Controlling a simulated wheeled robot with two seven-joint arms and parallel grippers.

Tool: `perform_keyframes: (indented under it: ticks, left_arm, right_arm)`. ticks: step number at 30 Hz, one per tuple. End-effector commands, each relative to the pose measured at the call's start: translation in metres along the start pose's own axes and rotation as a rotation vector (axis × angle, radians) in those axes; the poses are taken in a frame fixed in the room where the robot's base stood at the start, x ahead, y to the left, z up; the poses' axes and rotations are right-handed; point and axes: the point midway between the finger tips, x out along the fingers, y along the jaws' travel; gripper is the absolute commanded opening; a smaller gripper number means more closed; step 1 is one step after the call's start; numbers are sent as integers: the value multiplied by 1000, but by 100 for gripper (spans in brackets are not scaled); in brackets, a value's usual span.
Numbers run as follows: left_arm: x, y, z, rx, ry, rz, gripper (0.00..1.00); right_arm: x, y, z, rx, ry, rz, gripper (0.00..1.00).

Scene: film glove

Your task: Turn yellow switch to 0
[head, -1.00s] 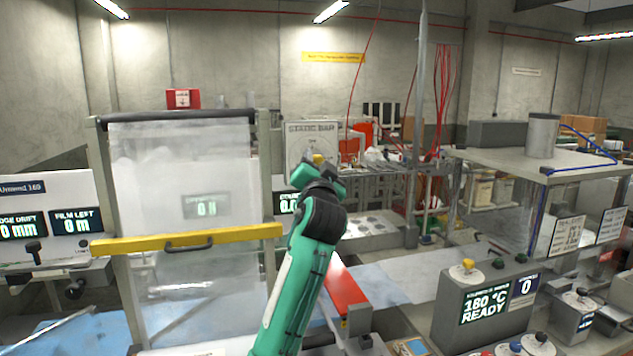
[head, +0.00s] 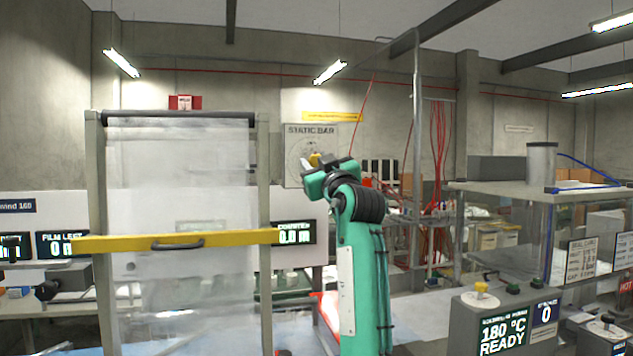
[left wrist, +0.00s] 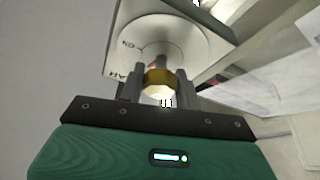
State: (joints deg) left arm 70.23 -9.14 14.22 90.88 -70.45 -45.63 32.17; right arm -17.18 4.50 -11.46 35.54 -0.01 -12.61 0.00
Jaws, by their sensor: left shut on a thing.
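The yellow switch (head: 316,159) sits on the grey panel labelled STATIC BAR (head: 297,140) on the far side, behind the film frame. In the left wrist view the yellow knob (left wrist: 159,80) is between the two fingers, in front of a pale round dial (left wrist: 160,45) with small dark lettering. My left gripper (head: 322,166) reaches up to the panel and is shut on the yellow switch; it also shows in the left wrist view (left wrist: 160,88). The fingers hide part of the dial, and I cannot read which mark the switch points to. My right gripper is not in view.
A film frame with a yellow bar (head: 175,240) stands left of my arm. A grey console (head: 500,320) reading 180 °C READY, with another yellow knob (head: 480,288), is at lower right. A tall machine with a clear guard (head: 545,225) stands behind it.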

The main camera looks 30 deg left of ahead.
Motion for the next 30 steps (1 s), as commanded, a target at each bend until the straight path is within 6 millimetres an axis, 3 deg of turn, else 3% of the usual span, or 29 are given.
perform_keyframes:
  ticks: [3,12,30]
  left_arm:
    - [-2,0,3,-90,-2,-37,11]
    - [0,0,1,-262,-1,-109,11]
    - [0,0,0,-348,-1,-144,11]
  right_arm:
    - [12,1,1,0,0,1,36]
    - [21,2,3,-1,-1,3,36]
    - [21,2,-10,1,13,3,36]
